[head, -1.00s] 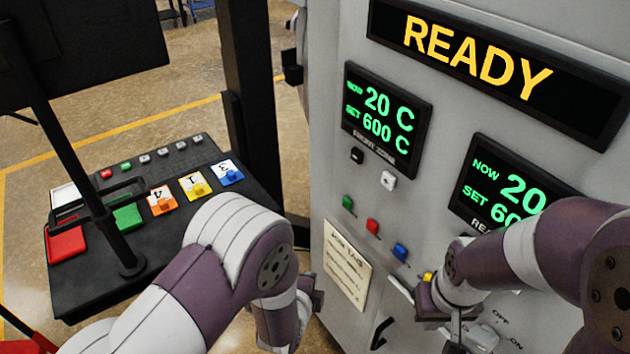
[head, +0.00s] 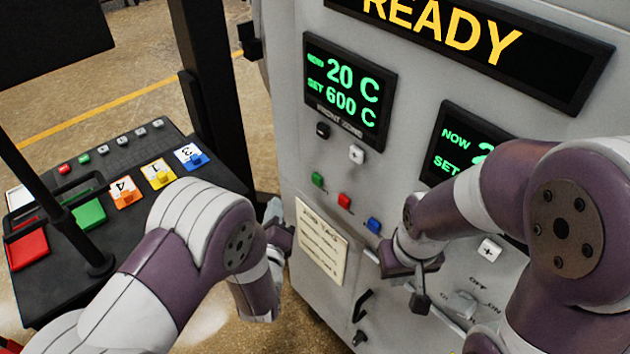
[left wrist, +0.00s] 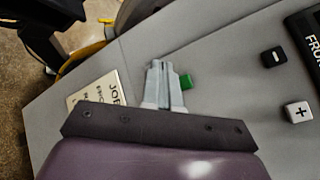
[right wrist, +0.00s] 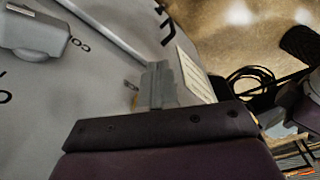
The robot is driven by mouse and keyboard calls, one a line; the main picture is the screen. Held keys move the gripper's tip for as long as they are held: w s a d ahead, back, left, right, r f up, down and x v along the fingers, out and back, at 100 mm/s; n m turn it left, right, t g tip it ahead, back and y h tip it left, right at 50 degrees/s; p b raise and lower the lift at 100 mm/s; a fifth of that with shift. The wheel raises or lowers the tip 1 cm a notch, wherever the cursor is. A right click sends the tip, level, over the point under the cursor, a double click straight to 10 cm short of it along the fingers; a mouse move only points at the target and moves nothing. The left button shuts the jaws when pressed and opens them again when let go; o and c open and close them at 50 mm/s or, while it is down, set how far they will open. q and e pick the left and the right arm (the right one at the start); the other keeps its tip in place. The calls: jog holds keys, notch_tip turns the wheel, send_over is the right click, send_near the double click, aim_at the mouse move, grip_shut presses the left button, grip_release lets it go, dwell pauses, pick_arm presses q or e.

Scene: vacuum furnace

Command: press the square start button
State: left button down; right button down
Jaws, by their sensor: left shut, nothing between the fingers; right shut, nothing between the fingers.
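On the furnace panel, a small green button (head: 317,179), a red button (head: 344,200) and a blue button (head: 374,225) run in a slanting row; I cannot read which is start. My left gripper (head: 273,209) is shut and empty, left of the row beside the panel edge. In the left wrist view its closed fingertips (left wrist: 162,66) appear beside the green button (left wrist: 186,81), partly overlapping it in the picture; contact cannot be told. My right gripper (head: 420,301) is shut and empty before the lower panel, below the blue button. Its closed fingertips (right wrist: 160,68) show in the right wrist view.
A paper job tag (head: 321,243) is on the panel below the green button. A rotary switch (head: 462,304) marked OFF and ON is near my right gripper. Displays (head: 350,92) sit above. A black console (head: 130,214) with coloured blocks stands at left.

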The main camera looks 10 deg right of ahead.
aim_at(317, 180)
pick_arm(q)
jog(key=w+d+b, duration=0.1)
jog(key=w+d, duration=0.3)
jog(key=d, duration=0.2)
jog(key=shift+w+b, duration=0.3)
jog(key=shift+w+d, duration=0.1)
jog(key=shift+d, duration=0.1)
dwell(1.6)
jog(key=shift+w+d, duration=0.15)
jog(key=shift+d, duration=0.1)
jog(key=shift+w+d, duration=0.25)
jog(key=shift+d, duration=0.1)
dwell(0.8)
dwell(0.3)
jog(key=shift+s+a, duration=0.5)
jog(key=shift+a, duration=0.2)
